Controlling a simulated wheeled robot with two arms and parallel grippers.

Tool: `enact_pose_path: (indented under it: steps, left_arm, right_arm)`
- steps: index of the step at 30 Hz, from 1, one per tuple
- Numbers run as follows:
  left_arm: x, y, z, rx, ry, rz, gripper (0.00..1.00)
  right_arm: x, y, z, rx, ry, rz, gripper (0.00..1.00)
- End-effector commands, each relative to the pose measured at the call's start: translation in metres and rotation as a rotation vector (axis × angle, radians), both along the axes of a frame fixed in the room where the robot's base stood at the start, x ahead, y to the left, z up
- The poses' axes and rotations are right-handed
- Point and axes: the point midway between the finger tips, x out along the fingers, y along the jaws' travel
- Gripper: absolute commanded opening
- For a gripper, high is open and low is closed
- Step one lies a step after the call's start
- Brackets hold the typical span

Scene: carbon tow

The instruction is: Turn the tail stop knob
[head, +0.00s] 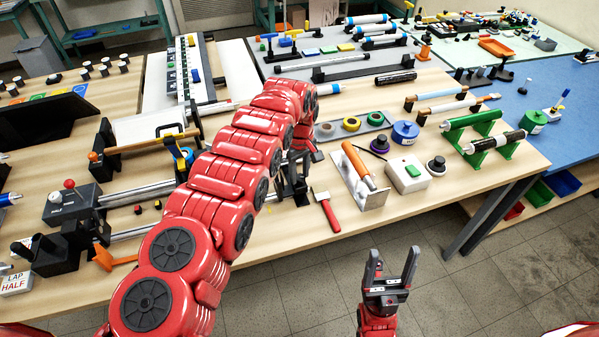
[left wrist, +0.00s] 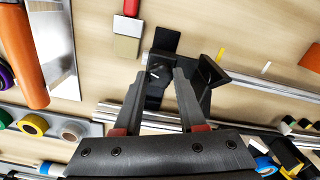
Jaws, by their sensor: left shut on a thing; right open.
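The tail stop (left wrist: 165,40) is a black fixture at the end of the metal rods, near the table's front edge. Its knob (left wrist: 159,76) appears as a dark part between the fingertips of my left gripper (left wrist: 161,73) in the left wrist view. The left fingers are closed on it from both sides; its exact outline is hard to make out. In the head view my red left arm hides much of this area, and only dark parts of the tail stop (head: 296,188) show. My right gripper (head: 391,262) is open and empty, in front of the table over the floor.
A red-handled scraper (head: 328,211) lies close to the tail stop. A metal trowel with an orange handle (head: 358,169) lies to its right, then a white box with a green button (head: 407,174). Long metal rods (left wrist: 110,112) run beside the gripper. Tape rolls sit on a grey tray (head: 334,132).

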Motion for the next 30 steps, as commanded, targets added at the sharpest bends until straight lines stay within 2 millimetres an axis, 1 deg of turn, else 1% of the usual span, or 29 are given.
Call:
enact_pose_path:
  steps: [8, 14, 20, 30]
  left_arm:
    - [0.0, 0.0, -0.001, 0.0, 0.0, -0.019, 0.0]
    - [0.0, 0.0, -0.003, 0.001, 0.001, -0.099, 0.0]
    - [0.001, 0.001, -0.005, 0.001, -0.002, -0.25, 0.0]
    - [0.001, 0.002, -0.005, 0.002, -0.001, -0.572, 0.0]
  right_arm:
    - [0.0, 0.0, -0.003, 0.0, 0.0, 0.0, 0.7]
    - [0.0, 0.0, -0.014, 0.0, 0.0, 0.0, 0.7]
    - [0.0, 0.0, -0.031, 0.0, 0.0, 0.0, 0.7]
    - [0.0, 0.0, -0.061, 0.0, 0.0, 0.0, 0.7]
